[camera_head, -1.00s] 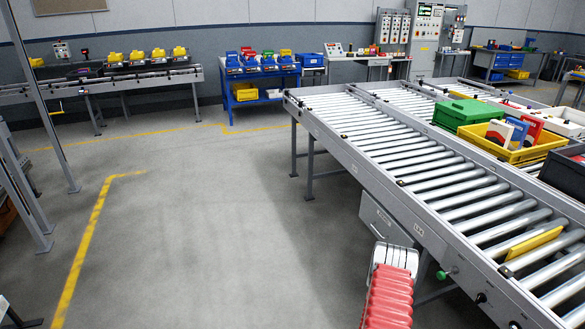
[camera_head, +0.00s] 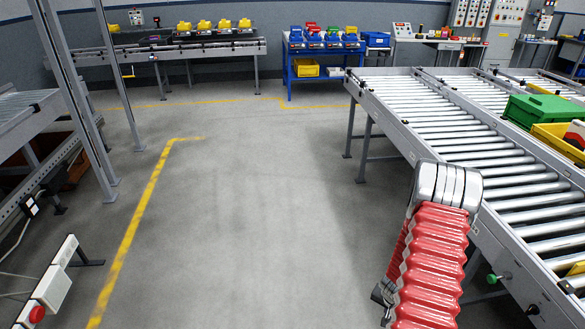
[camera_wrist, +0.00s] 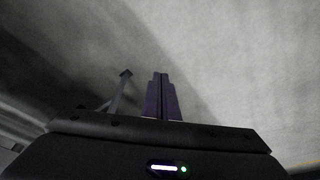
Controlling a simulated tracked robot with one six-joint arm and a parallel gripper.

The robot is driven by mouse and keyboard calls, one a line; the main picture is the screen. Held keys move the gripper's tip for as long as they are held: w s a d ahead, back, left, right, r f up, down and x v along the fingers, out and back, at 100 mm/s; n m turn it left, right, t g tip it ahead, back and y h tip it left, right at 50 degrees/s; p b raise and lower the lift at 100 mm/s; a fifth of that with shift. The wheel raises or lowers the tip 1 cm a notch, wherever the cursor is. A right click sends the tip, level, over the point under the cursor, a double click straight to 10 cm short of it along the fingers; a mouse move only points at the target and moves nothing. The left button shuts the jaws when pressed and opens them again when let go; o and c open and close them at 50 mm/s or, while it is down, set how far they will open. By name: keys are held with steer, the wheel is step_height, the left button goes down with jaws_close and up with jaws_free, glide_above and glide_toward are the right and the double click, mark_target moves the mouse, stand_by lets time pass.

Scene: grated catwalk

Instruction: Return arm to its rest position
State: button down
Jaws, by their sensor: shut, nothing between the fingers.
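My arm, in a red ribbed sleeve with a grey joint at its top, rises at the lower right of the head view, in front of the roller conveyor's near side. A dark part of mine shows low beside the sleeve; the fingers cannot be made out there. In the wrist view my gripper (camera_wrist: 161,80) shows two dark fingers side by side, shut with nothing between them. Grey floor (camera_wrist: 225,75) lies beyond the fingertips. A conveyor leg (camera_wrist: 118,92) seems to stand on the floor left of the fingers.
A metal frame (camera_head: 75,100) and a white box with a red button (camera_head: 48,290) stand at left. The middle floor (camera_head: 230,220) is clear.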

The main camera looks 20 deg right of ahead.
steer(key=w+a+r+n+y, duration=0.2)
steer(key=w+a+r, duration=0.2)
steer(key=a+r, duration=0.6)
steer(key=s+a+r+n+t, duration=0.1)
steer(key=s+a+r+n, duration=0.2)
steer(key=a+r, duration=0.5)
steer(key=s+a+r+n+t, duration=0.1)
steer(key=s+a+r+n, duration=0.2)
steer(key=a+r, duration=0.6)
steer(key=s+a+r+n+t, duration=0.2)
steer(key=a+r, duration=0.7)
steer(key=r, duration=1.3)
steer(key=s+n, duration=0.2)
steer(key=shift+s+a+y, duration=0.25)
steer(key=shift+s+y, duration=0.15)
steer(key=shift+r, duration=0.1)
